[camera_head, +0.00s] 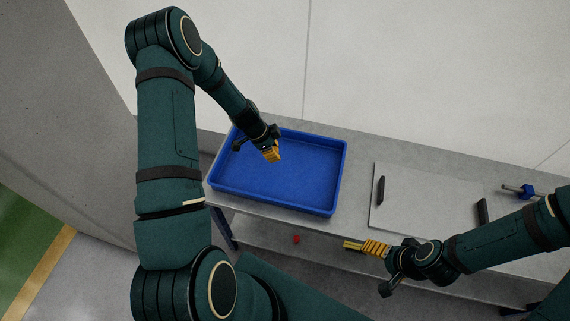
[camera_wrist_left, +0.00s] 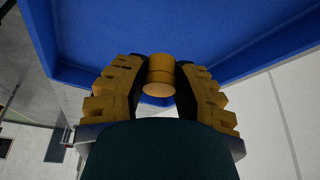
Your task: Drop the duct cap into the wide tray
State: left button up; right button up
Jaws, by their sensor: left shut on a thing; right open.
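The duct cap appears as a small orange-yellow cylinder (camera_wrist_left: 159,75) between the fingers in the left wrist view. My left gripper (camera_head: 271,154) is shut on it, and it also shows in the left wrist view (camera_wrist_left: 160,78). The wide tray is a blue, shallow, open box (camera_head: 315,165) on the grey bench, also in the left wrist view (camera_wrist_left: 220,30). The gripper is over the tray's interior, and the visible tray floor is empty. In the head view the cap cannot be told apart from the yellow fingers. My right gripper (camera_head: 362,246) is open in front of the bench.
A pale panel with black handles (camera_head: 425,200) lies on the bench right of the tray. A blue part with a rod (camera_head: 525,191) is at the far right. A small red object (camera_head: 296,239) sits below the bench top. A white wall (camera_head: 400,70) stands behind.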

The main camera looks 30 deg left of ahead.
pick_arm(q)
jog(key=o, duration=0.9)
jog(key=shift+c, duration=0.2)
jog(key=shift+r, duration=0.1)
jog(key=v, duration=1.1)
jog(key=shift+s+a+r, duration=0.15)
jog(key=shift+s+r, duration=0.05)
jog(key=shift+r, duration=0.15)
jog(key=s+d+f+n, duration=0.3)
jog(key=s+d+n, duration=0.1)
jog(key=d, duration=0.4)
jog(key=s+d+f+n, duration=0.3)
jog(key=s+d+n, duration=0.1)
jog(key=d, duration=0.5)
jog(key=s+d+f+n+g, duration=0.1)
jog(key=s+d+f+n, duration=0.3)
jog(key=d, duration=0.5)
jog(key=s, duration=0.2)
jog(key=shift+s, duration=0.4)
